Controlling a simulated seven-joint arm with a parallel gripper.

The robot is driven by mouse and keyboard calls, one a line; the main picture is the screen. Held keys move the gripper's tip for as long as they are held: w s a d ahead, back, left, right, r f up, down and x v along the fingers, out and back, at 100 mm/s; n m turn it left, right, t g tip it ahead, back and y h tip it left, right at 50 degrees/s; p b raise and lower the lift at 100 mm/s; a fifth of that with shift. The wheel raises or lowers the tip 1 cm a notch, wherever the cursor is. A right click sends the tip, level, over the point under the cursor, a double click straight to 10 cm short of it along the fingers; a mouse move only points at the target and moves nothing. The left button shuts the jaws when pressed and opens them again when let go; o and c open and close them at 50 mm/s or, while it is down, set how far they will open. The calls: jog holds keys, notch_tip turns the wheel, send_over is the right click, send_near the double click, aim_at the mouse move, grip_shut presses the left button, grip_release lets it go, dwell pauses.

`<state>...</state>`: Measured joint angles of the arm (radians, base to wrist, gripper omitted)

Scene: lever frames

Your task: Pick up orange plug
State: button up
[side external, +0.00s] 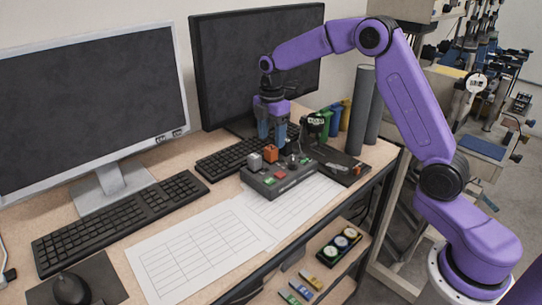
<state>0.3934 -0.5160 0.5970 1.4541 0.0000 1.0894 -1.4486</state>
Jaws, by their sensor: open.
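The orange plug (271,153) is a small orange block standing on top of a dark grey box (283,183), beside a grey plug (255,161). My gripper (272,137) points down just behind and above the orange plug. It is open, with its blue-grey fingers around the plug's height in the picture. I cannot tell whether a finger touches the plug. The box top also carries small green and red parts and dark knobs.
White printed sheets (195,245) lie in front of the box. A keyboard (120,218) lies at left and another (222,162) behind the box. A black device (340,165) stands right of the box, near the table's edge. Two monitors stand at the back.

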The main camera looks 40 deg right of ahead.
aim_at(271, 147)
jog(key=shift+a+f, duration=0.15)
jog(key=shift+f, duration=2.4)
jog(key=c, duration=1)
